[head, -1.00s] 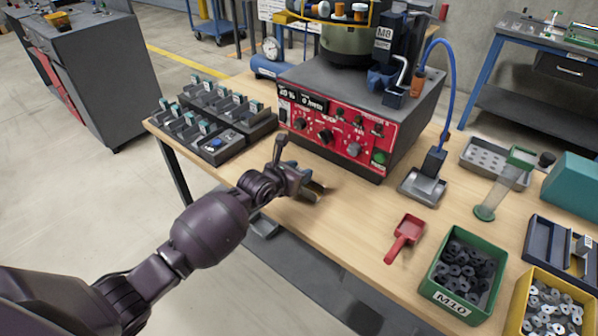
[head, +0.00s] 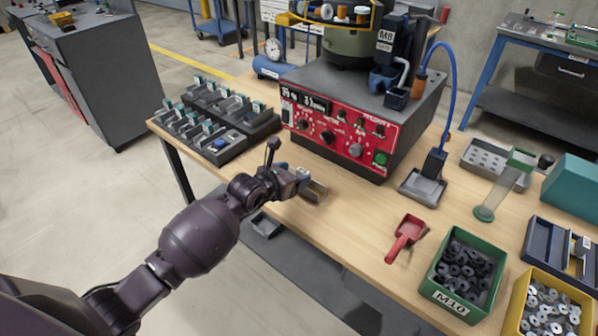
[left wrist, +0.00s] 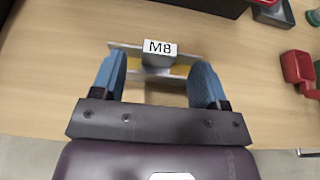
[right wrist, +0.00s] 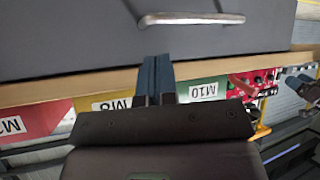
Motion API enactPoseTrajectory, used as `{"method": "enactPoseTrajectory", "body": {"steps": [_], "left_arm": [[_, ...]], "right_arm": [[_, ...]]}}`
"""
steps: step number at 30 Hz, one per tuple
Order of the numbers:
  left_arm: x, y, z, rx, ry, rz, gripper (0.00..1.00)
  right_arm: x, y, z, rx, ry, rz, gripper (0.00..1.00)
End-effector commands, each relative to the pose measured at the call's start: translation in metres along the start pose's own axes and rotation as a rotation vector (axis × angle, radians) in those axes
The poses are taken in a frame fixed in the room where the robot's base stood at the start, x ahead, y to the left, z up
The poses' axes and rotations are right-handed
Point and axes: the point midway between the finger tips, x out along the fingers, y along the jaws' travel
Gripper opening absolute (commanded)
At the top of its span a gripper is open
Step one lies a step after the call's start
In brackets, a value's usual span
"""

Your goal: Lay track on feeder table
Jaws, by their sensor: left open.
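A grey metal track (left wrist: 176,68) with a white M8 label and yellowish strips lies across my left fingertips in the left wrist view, close over the wooden table. In the head view the track (head: 314,190) shows as a small grey and tan piece at the table's front edge area. My left gripper (left wrist: 158,85) is open, with one blue finger on each side of the label block. I cannot tell whether the track touches the table. My right gripper (right wrist: 157,78) is shut, with its blue fingers together and nothing visible between them. It is outside the head view.
The feeder's red control panel (head: 335,135) stands behind the left gripper. Black sorting trays (head: 215,120) sit to its left. A red scoop (head: 406,238), green M10 bin (head: 460,275), yellow washer bin (head: 550,305) and dark tray (head: 535,245) fill the right. Bare wood lies between gripper and scoop.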

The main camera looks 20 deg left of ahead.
Motion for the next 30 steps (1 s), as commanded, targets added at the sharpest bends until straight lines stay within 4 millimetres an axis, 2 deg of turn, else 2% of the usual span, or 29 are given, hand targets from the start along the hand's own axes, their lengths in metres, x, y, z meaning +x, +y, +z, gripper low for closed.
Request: {"method": "enactPoseTrajectory", "body": {"steps": [1, 6, 12, 18, 24, 26, 30], "left_arm": [[-0.012, 0.000, 0.003, 0.000, -0.003, 0.001, 0.68], [-0.043, 0.000, 0.002, 0.000, -0.002, 0.001, 0.68], [-0.070, 0.000, 0.001, 0.000, -0.001, 0.000, 0.68], [-0.082, 0.000, 0.001, 0.001, -0.001, 0.000, 0.68], [-0.084, -0.002, -0.001, -0.013, -0.003, -0.007, 0.68], [-0.085, -0.006, -0.004, -0.046, -0.010, -0.023, 0.68], [-0.095, -0.023, -0.013, -0.222, -0.051, -0.099, 0.68]], "right_arm": [[-0.002, 0.001, -0.005, -0.002, 0.006, 0.001, 0.00], [-0.004, 0.003, -0.009, -0.006, 0.012, 0.001, 0.00], [-0.005, 0.004, -0.008, -0.009, 0.007, 0.002, 0.00], [-0.006, 0.005, -0.003, -0.008, -0.003, 0.003, 0.00], [-0.006, 0.004, -0.004, -0.003, 0.000, 0.004, 0.00], [-0.006, 0.003, -0.005, -0.001, 0.002, 0.004, 0.00], [-0.006, 0.002, -0.006, 0.005, 0.005, 0.004, 0.00]]}}
